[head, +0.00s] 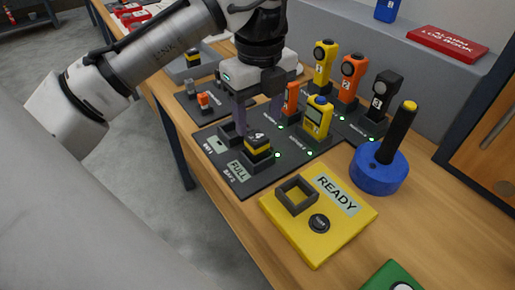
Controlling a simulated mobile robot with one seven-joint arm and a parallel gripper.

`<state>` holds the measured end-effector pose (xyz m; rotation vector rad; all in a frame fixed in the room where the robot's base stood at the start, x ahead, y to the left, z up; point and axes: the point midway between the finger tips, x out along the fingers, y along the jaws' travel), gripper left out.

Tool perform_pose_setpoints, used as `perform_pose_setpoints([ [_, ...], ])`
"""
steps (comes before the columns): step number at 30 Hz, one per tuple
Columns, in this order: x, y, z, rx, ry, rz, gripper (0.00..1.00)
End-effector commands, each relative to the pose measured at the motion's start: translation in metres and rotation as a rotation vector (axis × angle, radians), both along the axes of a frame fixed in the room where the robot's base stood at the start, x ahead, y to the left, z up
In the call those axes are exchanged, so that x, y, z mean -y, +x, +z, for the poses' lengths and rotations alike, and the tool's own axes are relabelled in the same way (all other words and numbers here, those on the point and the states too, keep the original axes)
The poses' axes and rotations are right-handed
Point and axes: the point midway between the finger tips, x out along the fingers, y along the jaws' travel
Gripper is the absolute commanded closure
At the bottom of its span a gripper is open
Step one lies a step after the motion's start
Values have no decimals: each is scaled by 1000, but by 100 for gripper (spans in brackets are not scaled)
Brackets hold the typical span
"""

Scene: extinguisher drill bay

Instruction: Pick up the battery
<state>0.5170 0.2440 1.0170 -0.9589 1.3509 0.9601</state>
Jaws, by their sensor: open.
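A black battery with a yellow band (257,147) stands upright in a square socket on the dark charging board (288,172), by the "FULL" and "BAY 2" labels. An empty-looking socket (231,134) is just behind it to the left. My gripper (258,122) points down, open, above and slightly behind the battery in the picture. One finger shows to the left and the other is partly hidden near the orange device. I cannot tell whether the fingers straddle the battery. A similar yellow-and-black block (192,56) sits in a grey tray farther back.
A yellow box marked "READY" (337,231) with an empty square socket stands in front. A blue holder (379,171) with a black handle is at the right. Yellow, orange and black handheld devices (352,77) stand behind. A red log book (447,44) lies on the ledge.

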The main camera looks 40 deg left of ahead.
Motion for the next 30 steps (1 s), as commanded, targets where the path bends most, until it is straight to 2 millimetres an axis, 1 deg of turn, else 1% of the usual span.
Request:
perform_pose_setpoints([
  [1,0,-1,-6,-2,2,0,42],
  [8,-1,-2,-22,-1,3,1,42],
  [13,-2,-5,-47,-3,2,3,42],
  [16,-1,-4,-60,0,2,0,42],
  [19,-1,-4,-65,1,2,0,42],
  [25,-1,-3,-65,3,1,0,42],
  [26,-1,-3,-65,3,1,0,44],
  [30,-1,-3,-65,2,0,0,63],
])
